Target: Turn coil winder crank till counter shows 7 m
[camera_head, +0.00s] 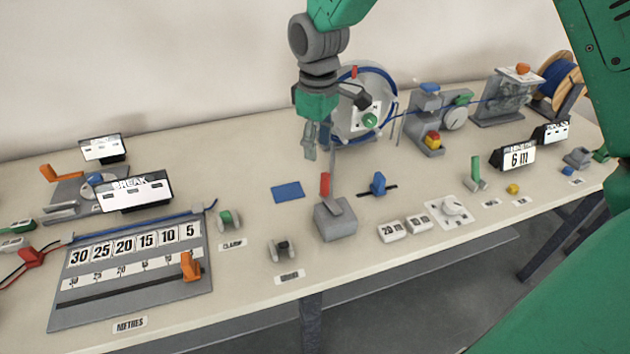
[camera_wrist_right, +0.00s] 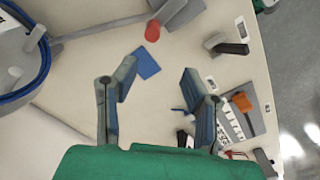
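The coil winder (camera_head: 386,79) is an upright grey wheel with blue cable around its rim, at the back middle of the table; its edge shows in the right wrist view (camera_wrist_right: 43,64). A green knob sits on its face and a red piece at its top; I cannot tell which part is the crank handle. The counter (camera_head: 517,158) is a white display reading 6 m. My right gripper (camera_head: 311,153) points down in front of the winder's left side, apart from it. Its fingers (camera_wrist_right: 158,74) are open and empty. My left gripper is out of view.
A grey box with a red-handled lever (camera_head: 337,221) stands in front of the winder. A blue pad (camera_head: 288,191) lies left of it. A cable spool (camera_head: 561,84) and a guide unit (camera_head: 430,118) stand right. A metre board (camera_head: 130,290) lies front left.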

